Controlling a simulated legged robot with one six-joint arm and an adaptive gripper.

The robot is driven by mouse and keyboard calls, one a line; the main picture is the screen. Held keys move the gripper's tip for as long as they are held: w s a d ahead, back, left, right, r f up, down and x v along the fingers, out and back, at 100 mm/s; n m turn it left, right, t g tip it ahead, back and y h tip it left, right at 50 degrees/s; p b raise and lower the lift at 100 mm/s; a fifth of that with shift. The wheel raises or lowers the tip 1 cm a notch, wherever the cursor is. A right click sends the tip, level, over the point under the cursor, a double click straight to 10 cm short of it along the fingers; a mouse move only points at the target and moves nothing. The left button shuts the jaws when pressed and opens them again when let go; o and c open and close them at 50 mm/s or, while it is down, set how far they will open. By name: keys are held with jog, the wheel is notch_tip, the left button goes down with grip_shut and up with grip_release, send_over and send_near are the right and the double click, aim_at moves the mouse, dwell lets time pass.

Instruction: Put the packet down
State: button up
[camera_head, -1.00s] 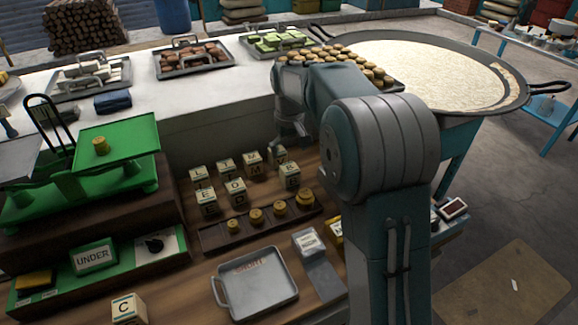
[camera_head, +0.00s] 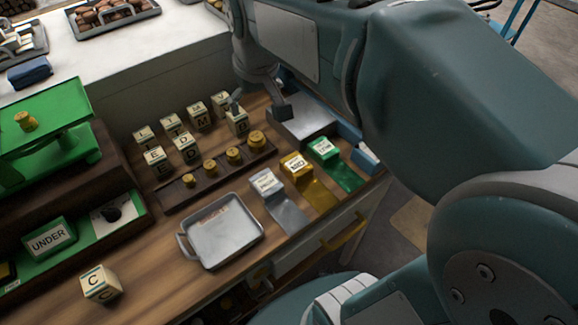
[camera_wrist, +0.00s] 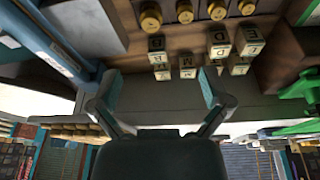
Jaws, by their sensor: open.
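My gripper (camera_head: 259,106) is open above the back of the wooden bench, close to the lettered cubes (camera_head: 186,148). In the wrist view the fingers of my gripper (camera_wrist: 157,92) are spread wide with nothing held between them, and several cubes (camera_wrist: 187,60) show beyond them. I cannot tell for sure which thing is the packet. A dark blue soft bundle (camera_head: 30,73) lies on the white counter at the upper left, far from my gripper.
A grey handled tray (camera_head: 226,233) lies at the front. Several brass weights (camera_head: 210,168) sit in a wooden rack. Grey, yellow (camera_head: 296,166) and green (camera_head: 323,150) labelled blocks stand at right. A green scale (camera_head: 50,120) is at left. Bare wood lies around the C cube (camera_head: 100,283).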

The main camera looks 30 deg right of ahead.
jog(key=s+f+m+t, duration=0.1)
jog(key=s+f, duration=0.3)
jog(key=s, duration=1)
jog(key=shift+s+t, duration=0.15)
jog(key=shift+t, duration=0.65)
